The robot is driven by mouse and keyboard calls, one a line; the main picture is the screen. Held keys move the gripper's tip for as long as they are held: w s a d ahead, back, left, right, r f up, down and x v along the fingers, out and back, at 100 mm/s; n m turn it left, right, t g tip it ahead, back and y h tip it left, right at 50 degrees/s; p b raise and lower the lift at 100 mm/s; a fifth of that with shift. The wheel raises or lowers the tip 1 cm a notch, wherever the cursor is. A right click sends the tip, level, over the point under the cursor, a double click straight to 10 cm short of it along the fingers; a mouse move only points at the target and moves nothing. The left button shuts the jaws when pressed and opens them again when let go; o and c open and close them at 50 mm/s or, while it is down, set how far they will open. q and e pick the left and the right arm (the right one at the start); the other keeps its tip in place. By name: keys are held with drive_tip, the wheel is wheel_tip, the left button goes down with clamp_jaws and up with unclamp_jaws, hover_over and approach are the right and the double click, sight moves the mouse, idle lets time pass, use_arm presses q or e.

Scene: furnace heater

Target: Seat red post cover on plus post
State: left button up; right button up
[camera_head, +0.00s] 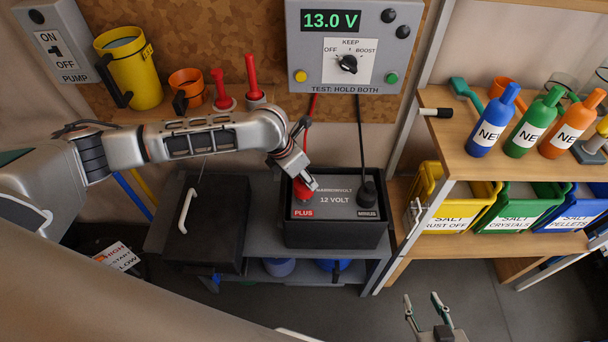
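The black 12 volt battery (336,232) stands on the grey shelf, with PLUS at its left and MINUS at its right. The red post cover (302,194) is at the plus post, under my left gripper (307,184). The gripper's fingers are at the cover and partly hide it. I cannot tell whether they grip it or how far down the cover sits. The plus post itself is hidden. A black cover (368,194) with a black cable is on the minus post. My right gripper (422,299) is open and empty at the bottom, well away from the battery.
A panel (347,62) reading 13.0 V hangs above the battery. A black box (206,222) with a light handle stands left of it. Yellow (429,188), green and blue salt bins and several bottles fill the right shelves. A yellow jug (131,72) stands upper left.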

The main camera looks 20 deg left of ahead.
use_arm(q)
drive_tip(key=shift+p, duration=0.6)
idle(0.6)
drive_tip(key=shift+f+b, duration=1.1)
drive_tip(key=shift+f, duration=1.05)
drive_tip(key=o, duration=1.1)
drive_tip(key=shift+c, duration=0.2)
drive_tip(key=v, duration=1.2)
drive_tip(key=shift+w, duration=0.1)
